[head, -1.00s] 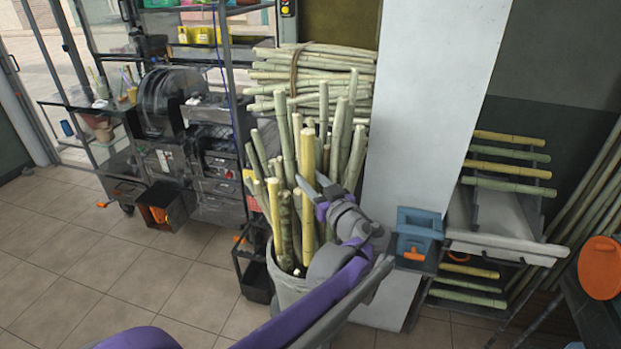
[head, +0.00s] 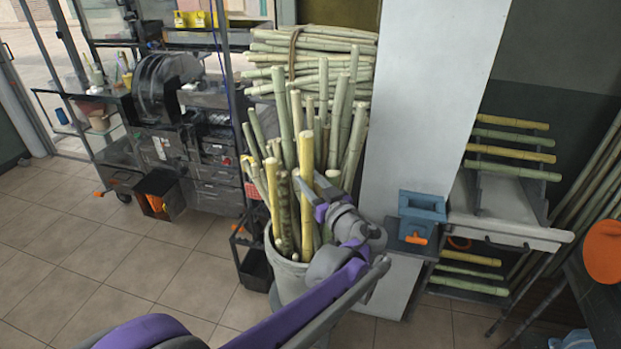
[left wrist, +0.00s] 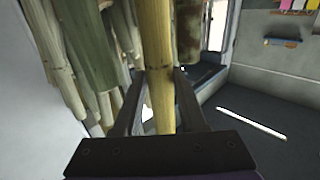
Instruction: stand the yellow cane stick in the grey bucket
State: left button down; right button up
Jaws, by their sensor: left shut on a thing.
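The yellow cane stick (head: 306,155) is upright among other canes in the head view. My left gripper (head: 318,196) is shut on it partway along its length, and the arm comes in from the front. In the left wrist view the stick (left wrist: 154,30) runs between the two fingers of the gripper (left wrist: 158,88). The grey bucket (head: 290,277) stands on the floor behind my arm. The stick's lower part runs down inside the bucket's rim. Its bottom end is hidden, so I cannot tell whether it touches the bucket's floor. My right gripper does not show.
Several green and yellow canes (head: 345,120) crowd the bucket around the held stick. A white pillar (head: 430,100) stands to the right, with a blue box (head: 422,207) beside it. A black crate (head: 255,270) is left of the bucket. Tiled floor (head: 90,250) is free farther left.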

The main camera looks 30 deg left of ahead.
aim_at(310, 206)
pick_arm(q)
jog(key=shift+f+b, duration=2.2)
jog(key=shift+f, duration=1.7)
jog(key=shift+c, duration=1.9)
grip_release()
jog(key=shift+o, duration=0.3)
jog(key=o, duration=0.3)
